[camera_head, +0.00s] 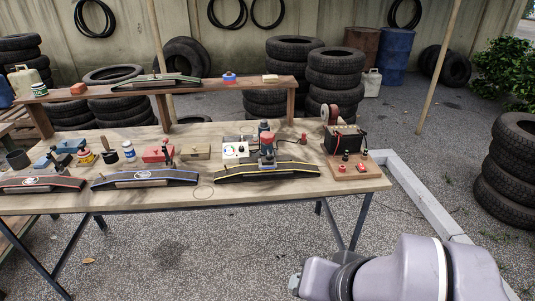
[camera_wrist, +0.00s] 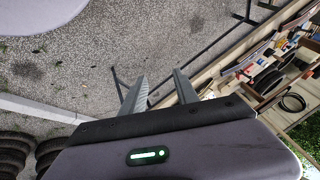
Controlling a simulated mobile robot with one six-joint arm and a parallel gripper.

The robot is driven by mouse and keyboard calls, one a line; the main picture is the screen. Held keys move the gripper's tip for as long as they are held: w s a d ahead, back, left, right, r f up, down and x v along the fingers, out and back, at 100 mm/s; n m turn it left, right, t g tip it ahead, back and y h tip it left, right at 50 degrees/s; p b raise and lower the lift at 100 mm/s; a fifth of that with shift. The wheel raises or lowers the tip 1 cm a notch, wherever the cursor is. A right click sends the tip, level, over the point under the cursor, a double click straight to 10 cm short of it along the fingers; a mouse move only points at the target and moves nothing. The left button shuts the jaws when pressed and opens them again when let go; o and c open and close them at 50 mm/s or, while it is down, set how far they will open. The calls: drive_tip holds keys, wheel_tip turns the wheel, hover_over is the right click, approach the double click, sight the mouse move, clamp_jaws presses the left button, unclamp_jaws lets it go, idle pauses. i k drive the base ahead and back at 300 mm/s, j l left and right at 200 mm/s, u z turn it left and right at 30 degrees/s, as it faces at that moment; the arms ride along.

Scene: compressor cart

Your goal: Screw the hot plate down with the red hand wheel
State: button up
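A device with a red top (camera_head: 267,142) stands at the middle right of the workbench, behind a black ramp with yellow edging. I cannot tell whether this red top is the hand wheel, nor pick out the hot plate for sure. Small red parts (camera_head: 342,168) also sit on a brown board (camera_head: 352,175) at the bench's right end. My gripper is open and empty in the wrist view (camera_wrist: 160,76), its two fingers apart over bare ground. In the head view my arm lies low at the right, off the bench's front edge, and its fingers do not show.
The wooden workbench (camera_head: 225,200) carries several ramps, a white box with knobs (camera_head: 235,150), a red box (camera_head: 157,154) and small bottles. A raised shelf (camera_head: 205,88) stands behind. Stacked tires (camera_head: 336,75) stand behind the bench. A pale kerb (camera_head: 420,198) runs right of it. The gravel in front is open.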

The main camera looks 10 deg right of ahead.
sight(266, 138)
drive_tip(key=i+j, duration=0.15)
drive_tip(key=j, duration=0.2)
drive_tip(key=i+j, duration=0.35)
drive_tip(key=j, duration=0.3)
drive_tip(key=i+j, duration=0.2)
drive_tip(key=j, duration=0.15)
drive_tip(key=z, duration=0.05)
